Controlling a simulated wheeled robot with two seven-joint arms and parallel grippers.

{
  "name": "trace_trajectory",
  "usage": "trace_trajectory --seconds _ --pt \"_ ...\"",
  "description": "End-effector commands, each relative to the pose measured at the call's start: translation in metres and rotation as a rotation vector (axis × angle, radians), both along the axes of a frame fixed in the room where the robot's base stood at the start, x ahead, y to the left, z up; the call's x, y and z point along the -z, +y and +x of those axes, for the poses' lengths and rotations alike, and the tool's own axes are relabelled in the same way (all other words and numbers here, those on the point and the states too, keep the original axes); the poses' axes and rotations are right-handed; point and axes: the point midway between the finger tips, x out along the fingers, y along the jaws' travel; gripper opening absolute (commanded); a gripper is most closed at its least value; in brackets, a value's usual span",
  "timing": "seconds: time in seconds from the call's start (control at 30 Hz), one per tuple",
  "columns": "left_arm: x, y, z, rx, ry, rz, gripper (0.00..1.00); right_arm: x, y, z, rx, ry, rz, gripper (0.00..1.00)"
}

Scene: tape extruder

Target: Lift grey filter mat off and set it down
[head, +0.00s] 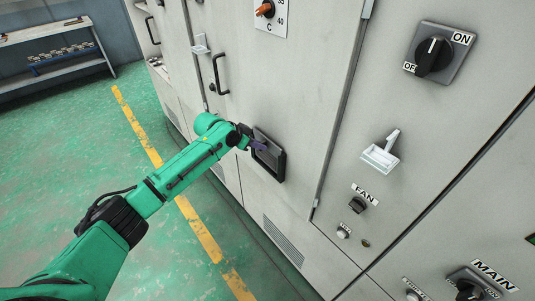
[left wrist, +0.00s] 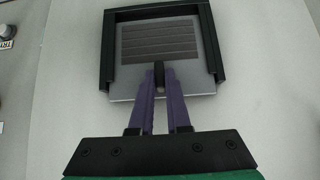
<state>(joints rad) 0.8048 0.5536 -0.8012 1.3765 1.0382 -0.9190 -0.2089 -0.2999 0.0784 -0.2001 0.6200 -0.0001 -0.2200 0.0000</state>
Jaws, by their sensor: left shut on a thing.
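The grey filter mat (left wrist: 196,84) is a flat plate with darker horizontal slats. It sits inside a black three-sided frame (left wrist: 110,50) on the cabinet front, and its lower edge shows at the frame's open side in the left wrist view. A dark knob stands out from the mat's lower middle. My left gripper (left wrist: 159,76) has its purple fingers closed around this knob. In the head view my left gripper (head: 257,145) reaches the dark frame (head: 280,168) from the left and hides part of the mat. My right gripper is out of view.
The grey cabinet (head: 300,100) carries a black ON/OFF switch (head: 433,56), a white handle bracket (head: 381,155), a FAN knob (head: 357,204) and a black door handle (head: 219,74). A shelf (head: 50,65) stands at the far left. The green floor beside the cabinet is clear.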

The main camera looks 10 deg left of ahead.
Motion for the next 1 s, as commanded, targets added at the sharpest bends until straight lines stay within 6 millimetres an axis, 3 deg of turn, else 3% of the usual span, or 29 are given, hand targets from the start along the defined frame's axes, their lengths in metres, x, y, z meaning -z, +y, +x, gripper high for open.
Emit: trace_trajectory --seconds 1.0 --pt "-0.043 0.0 0.0 0.0 -0.001 -0.001 0.0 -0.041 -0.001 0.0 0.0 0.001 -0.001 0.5"
